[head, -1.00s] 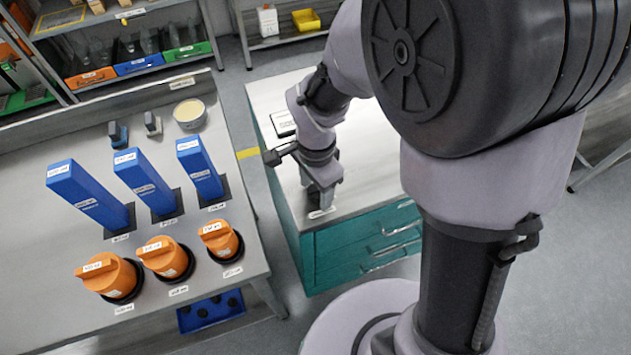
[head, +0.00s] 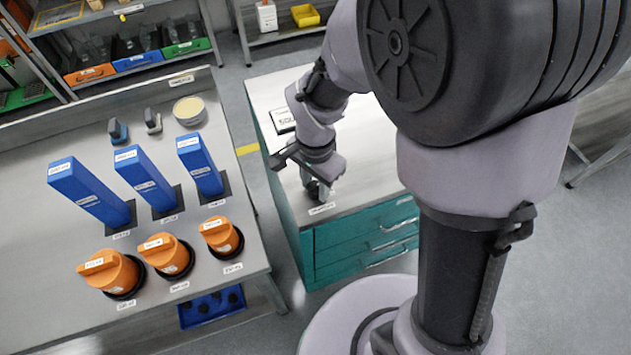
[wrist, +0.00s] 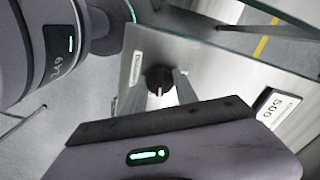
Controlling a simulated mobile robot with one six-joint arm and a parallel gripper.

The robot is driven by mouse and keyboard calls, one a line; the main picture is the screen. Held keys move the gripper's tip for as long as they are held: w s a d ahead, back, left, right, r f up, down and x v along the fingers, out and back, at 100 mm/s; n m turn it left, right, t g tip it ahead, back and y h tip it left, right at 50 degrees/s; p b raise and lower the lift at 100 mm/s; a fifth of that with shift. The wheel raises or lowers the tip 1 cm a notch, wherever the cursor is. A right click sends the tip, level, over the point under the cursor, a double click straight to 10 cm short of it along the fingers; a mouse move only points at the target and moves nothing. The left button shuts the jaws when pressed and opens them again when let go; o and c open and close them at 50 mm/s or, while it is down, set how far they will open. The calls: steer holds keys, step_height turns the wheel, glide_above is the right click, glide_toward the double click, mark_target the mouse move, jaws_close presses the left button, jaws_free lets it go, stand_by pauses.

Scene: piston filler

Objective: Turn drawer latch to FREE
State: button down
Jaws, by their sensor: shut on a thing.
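The drawer latch is a small black knob (wrist: 157,78) on the steel top of the teal drawer cabinet (head: 350,245), near its front edge. In the wrist view my gripper (wrist: 163,86) has one finger on each side of the knob and is shut on it. In the head view my gripper (head: 318,188) points down at the cabinet top and mostly hides the latch. A small white label (wrist: 137,69) lies beside the knob. Its print is too small to read, and I cannot tell which position the latch points to.
A sign (head: 283,121) reading 500 stands on the cabinet top. The bench (head: 60,235) at left holds several blue columns and orange-handled parts, with a gap between it and the cabinet. Shelves with coloured bins (head: 138,64) stand behind. The right of the cabinet top is clear.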

steer(key=n+p, duration=0.1)
steer(key=n, duration=0.3)
steer(key=shift+r+n, duration=0.1)
steer(key=shift+n, duration=0.2)
steer(key=n+p, duration=0.1)
steer(key=n, duration=0.2)
steer(key=shift+n, duration=0.3)
steer(key=n+p, duration=0.1)
steer(key=n, duration=0.3)
steer(key=shift+n+p, duration=0.6)
steer(key=shift+n, duration=0.9)
steer(key=c, duration=0.9)
jaws_free()
steer(key=shift+c, duration=0.2)
